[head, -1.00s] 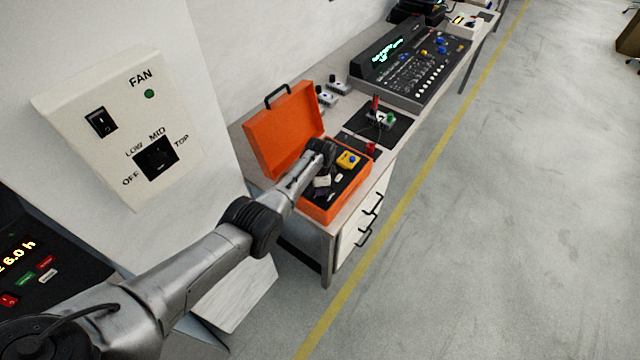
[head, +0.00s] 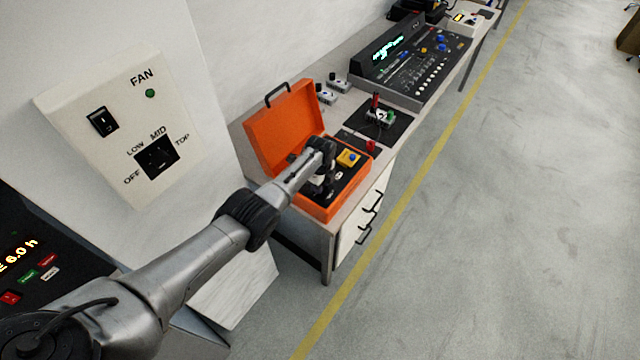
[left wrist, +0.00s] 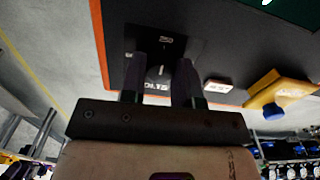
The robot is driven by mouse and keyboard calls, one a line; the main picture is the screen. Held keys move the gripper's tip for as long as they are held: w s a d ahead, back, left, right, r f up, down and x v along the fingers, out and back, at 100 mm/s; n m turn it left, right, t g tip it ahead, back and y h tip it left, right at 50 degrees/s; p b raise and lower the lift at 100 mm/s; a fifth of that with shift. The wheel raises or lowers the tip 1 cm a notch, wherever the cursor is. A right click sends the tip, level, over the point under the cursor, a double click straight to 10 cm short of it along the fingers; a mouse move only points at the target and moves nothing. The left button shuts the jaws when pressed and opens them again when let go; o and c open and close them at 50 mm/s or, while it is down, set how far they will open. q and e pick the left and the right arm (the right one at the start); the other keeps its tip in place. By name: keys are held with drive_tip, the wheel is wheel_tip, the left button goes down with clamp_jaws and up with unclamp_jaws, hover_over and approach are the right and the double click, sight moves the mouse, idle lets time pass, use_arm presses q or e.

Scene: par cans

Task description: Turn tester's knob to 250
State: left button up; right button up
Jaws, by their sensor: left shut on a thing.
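The tester is an open orange case (head: 285,120) with a dark panel, standing on the near end of the bench. My left gripper (head: 318,188) is over the left part of that panel. In the left wrist view, its two dark fingers (left wrist: 163,70) stand on either side of the knob (left wrist: 157,73) and are shut on it. A small label, seemingly 250 (left wrist: 166,40), is beyond the knob. The word VOLTS (left wrist: 155,87) shows partly between the fingers. The knob's exact pointing is hard to read. The right gripper is not in view.
A yellow block with a blue button (head: 347,158) sits on the tester panel, right of my gripper. The case's raised lid is behind it. A red-and-black stand (head: 377,112) and a mixing console (head: 415,65) are farther along the bench. A fan panel (head: 120,130) is at left.

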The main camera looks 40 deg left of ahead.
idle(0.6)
use_arm(q)
drive_tip(key=o, duration=0.9)
drive_tip(key=shift+o, duration=0.2)
drive_tip(key=shift+r, duration=0.4)
wheel_tip(320, 180, up, 13)
drive_tip(key=p, duration=0.4)
